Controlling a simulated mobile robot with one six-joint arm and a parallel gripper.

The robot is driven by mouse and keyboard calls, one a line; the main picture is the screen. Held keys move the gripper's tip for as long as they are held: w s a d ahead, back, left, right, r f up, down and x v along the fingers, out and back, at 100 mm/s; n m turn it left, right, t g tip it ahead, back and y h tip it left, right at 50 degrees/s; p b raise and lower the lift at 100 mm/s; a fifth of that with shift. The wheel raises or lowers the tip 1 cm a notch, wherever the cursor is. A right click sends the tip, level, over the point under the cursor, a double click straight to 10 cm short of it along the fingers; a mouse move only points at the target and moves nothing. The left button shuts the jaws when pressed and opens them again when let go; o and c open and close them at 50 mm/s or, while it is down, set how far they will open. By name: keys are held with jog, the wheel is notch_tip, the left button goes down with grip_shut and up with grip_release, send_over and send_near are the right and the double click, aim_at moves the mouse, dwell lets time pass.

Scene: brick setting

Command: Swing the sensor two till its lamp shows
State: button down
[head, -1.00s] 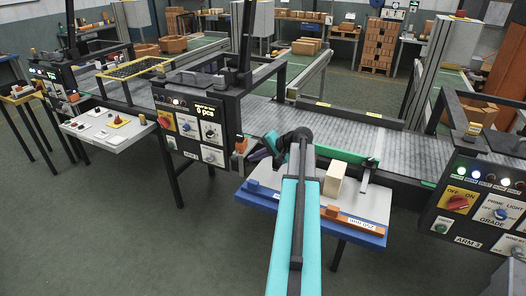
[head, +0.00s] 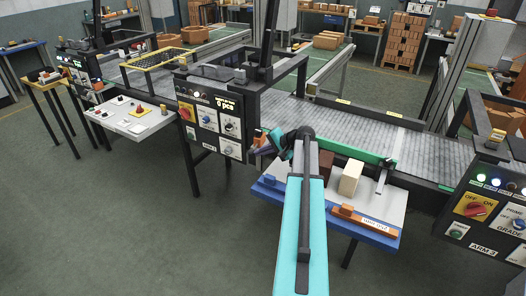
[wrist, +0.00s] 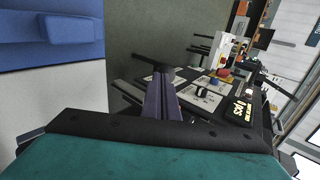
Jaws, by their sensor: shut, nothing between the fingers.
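An orange and black fitting (head: 259,137), possibly sensor two, sits at the conveyor's near edge beside the middle control panel (head: 213,118). I cannot read a label on it or make out a lamp. My gripper (head: 257,153) is just below and in front of it, pointing left toward the panel; whether they touch is unclear. In the wrist view my gripper (wrist: 160,85) shows shut purple fingers with nothing between them, and the panel (wrist: 205,92) with its knobs and lit display lies beyond. My arm hides part of the table and conveyor edge.
A blue-edged table (head: 385,241) under my arm bears a cream block (head: 350,178), a brown block (head: 327,166) and an orange strip (head: 362,221). A green rail (head: 352,152) runs above it. The ARM 3 panel (head: 484,205) stands right. Floor at left front is clear.

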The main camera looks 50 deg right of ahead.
jog(key=shift+w+a+f+b, duration=0.1)
jog(key=shift+w+a+b, duration=0.4)
jog(key=shift+w, duration=0.25)
jog(key=shift+s, duration=0.15)
jog(key=s+a+f+b+v, duration=0.1)
jog(key=a+b+v, duration=0.1)
jog(key=v, duration=1.1)
jog(key=shift+s+b, duration=0.3)
jog(key=shift+b, duration=0.15)
jog(key=shift+a, duration=0.1)
